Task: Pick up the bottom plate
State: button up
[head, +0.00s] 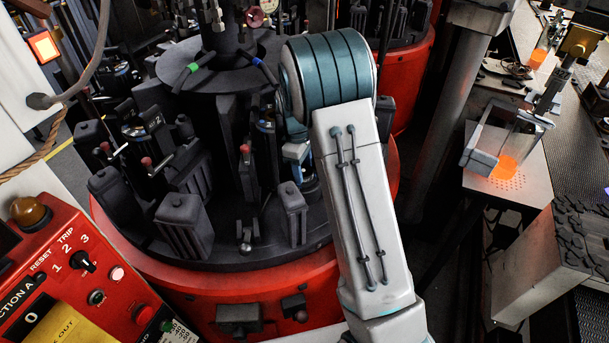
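My arm reaches up from the bottom and bends over the rotary mould machine (200,285), a red drum with a dark round deck. The far end of my arm goes down behind its own forearm, among the dark moulds. Only a small blue and pale part of it shows there, left of the forearm. My gripper's fingers are hidden, so I see neither their opening nor anything between them. Dark mould blocks (184,222) stand around the deck, some with red-tipped levers. I cannot pick out the bottom plate with certainty; it may be hidden behind my arm or among the moulds.
A red control panel (60,270) with knobs and buttons stands at lower left. A central column with a round dark plate (200,65) rises above the deck. A grey post (440,110) and a bench (515,180) with a glowing orange piece are at right.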

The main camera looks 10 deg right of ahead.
aim_at(305, 170)
jog(key=shift+w+r, duration=0.1)
jog(key=shift+r, duration=0.1)
jog(key=shift+r, duration=0.6)
notch_tip(305, 170, up, 2)
jog(key=shift+r+b, duration=0.15)
jog(key=shift+b, duration=0.25)
jog(key=s+d+r+b, duration=0.1)
jog(key=s+d+r, duration=0.1)
jog(key=s, duration=0.3)
jog(key=s+d+r+b, duration=0.1)
jog(key=s+d+r, duration=0.1)
jog(key=s+r, duration=0.3)
jog(key=shift+s+d, duration=0.25)
jog(key=shift+s, duration=0.2)
jog(key=shift+r, duration=0.1)
